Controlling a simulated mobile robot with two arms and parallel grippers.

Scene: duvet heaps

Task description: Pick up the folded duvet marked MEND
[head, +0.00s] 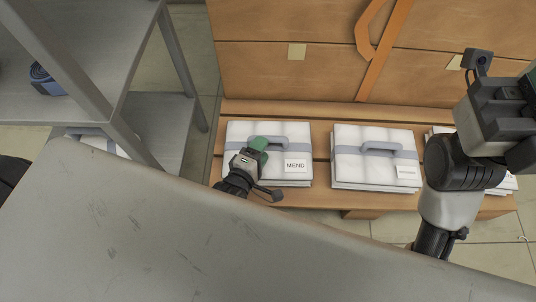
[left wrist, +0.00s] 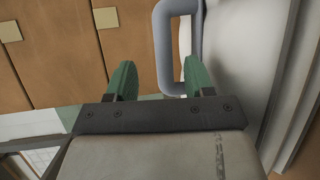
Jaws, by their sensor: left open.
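The folded white duvet marked MEND (head: 238,134) lies on a slatted wooden bench (head: 325,172). It has a grey band, a grey-blue handle (head: 292,133) on top and a white label (head: 296,165). My left gripper (head: 259,146), with green fingers, is over the duvet's left part at the handle. In the left wrist view the fingers are apart, and one long bar of the handle (left wrist: 162,45) shows between them. The right fingertip overlaps the handle's near end; contact cannot be told. My right arm stands at the right; its fingers cannot be made out.
A similar duvet (head: 350,142) lies to the right, its label too small to read. Another is partly hidden behind my right arm. A metal shelf (head: 145,103) stands left, with a blue roll (head: 45,82). A grey surface (head: 200,235) fills the foreground. Wooden panels (head: 300,80) stand behind.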

